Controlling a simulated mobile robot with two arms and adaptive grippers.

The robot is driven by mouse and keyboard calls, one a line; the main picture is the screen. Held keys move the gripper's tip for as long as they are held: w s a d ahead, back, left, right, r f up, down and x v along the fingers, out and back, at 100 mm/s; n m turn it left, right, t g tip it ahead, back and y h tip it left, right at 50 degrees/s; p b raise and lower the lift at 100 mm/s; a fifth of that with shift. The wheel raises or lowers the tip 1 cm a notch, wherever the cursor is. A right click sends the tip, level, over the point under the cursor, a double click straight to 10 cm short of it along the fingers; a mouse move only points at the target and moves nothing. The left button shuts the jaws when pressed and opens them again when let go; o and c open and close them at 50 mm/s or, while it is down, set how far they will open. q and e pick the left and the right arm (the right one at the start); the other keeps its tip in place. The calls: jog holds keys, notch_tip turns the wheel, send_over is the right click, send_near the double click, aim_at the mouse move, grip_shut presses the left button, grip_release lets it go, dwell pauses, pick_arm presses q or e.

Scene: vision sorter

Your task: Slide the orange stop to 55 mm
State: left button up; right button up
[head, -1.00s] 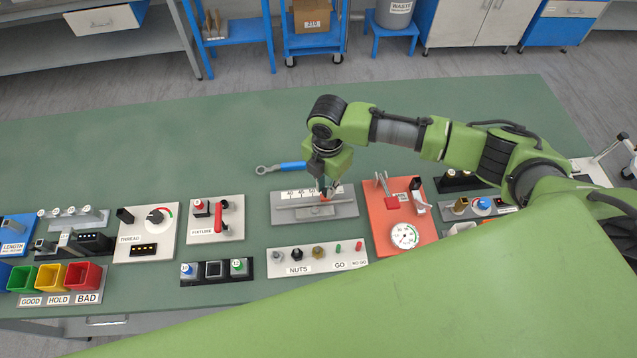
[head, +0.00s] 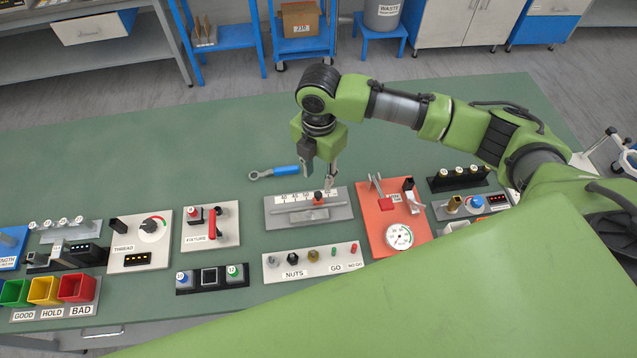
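The orange stop (head: 318,199) is a small orange-red piece with a dark top on the grey slide gauge (head: 283,221). It stands right of the middle of the rail, by the white scale strip (head: 283,198). The scale's figures are small; they seem to rise from about 40 at the left, and I cannot read the mark at the stop. My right gripper (head: 319,176) is above and just behind the stop, its fingers spread apart with nothing between them. It looks clear of the stop. My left gripper is not in view.
A red plate with a dial (head: 400,237) stands close right of the gauge. A white plate with nuts (head: 313,262) lies in front, the fixture plate (head: 211,224) to the left. A blue-handled wrench (head: 275,172) lies behind. The green bench behind is mostly clear.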

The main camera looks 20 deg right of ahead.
jog(key=shift+r, duration=2.2)
jog(key=shift+s+a+f, duration=0.1)
